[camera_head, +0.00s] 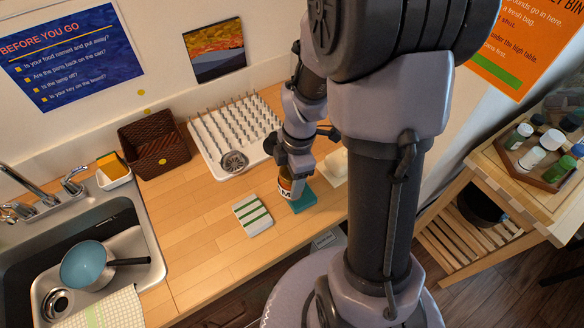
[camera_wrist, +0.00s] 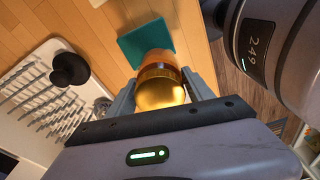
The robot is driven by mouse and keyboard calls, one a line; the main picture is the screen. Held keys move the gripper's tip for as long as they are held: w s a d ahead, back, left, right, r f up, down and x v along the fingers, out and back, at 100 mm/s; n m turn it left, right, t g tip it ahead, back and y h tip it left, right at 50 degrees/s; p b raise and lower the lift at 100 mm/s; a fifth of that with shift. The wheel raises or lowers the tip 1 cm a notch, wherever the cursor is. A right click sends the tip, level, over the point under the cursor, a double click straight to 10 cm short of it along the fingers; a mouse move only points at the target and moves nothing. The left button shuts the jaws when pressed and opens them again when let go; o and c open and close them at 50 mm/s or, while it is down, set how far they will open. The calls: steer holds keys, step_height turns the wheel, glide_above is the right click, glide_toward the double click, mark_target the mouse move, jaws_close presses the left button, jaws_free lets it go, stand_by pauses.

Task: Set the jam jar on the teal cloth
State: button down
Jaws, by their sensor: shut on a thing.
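The jam jar (camera_head: 286,185) has a gold lid and a pale label with dark print. My gripper (camera_head: 294,164) is shut on it from above and holds it upright or nearly so. In the wrist view the jar (camera_wrist: 161,84) sits between the two fingers of my gripper (camera_wrist: 160,88), lid towards the camera. The teal cloth (camera_head: 304,202) lies on the wooden counter just under and beside the jar; it also shows past the jar's base in the wrist view (camera_wrist: 143,42). I cannot tell whether the jar touches it.
A white-and-green striped cloth (camera_head: 252,215) lies to the left on the counter (camera_head: 190,225). A white pegged drying rack (camera_head: 226,125) with a round strainer (camera_head: 234,162) stands behind. A pale block (camera_head: 337,163) is close on the right. A brown basket (camera_head: 154,146) and sink are further left.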

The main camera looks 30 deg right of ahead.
steer(key=shift+w+d, duration=0.25)
steer(key=shift+d, duration=0.25)
steer(key=shift+w+d, duration=0.25)
steer(key=shift+d, duration=0.2)
steer(key=shift+w+d+f, duration=0.15)
steer(key=shift+w+d, duration=0.1)
steer(key=shift+d, duration=0.25)
step_height(320, 180, down, 4)
steer(key=shift+a+r+b, duration=0.1)
steer(key=shift+r+b, duration=0.1)
steer(key=shift+b, duration=0.4)
steer(key=shift+f, duration=0.1)
steer(key=shift+c, duration=2)
jaws_free()
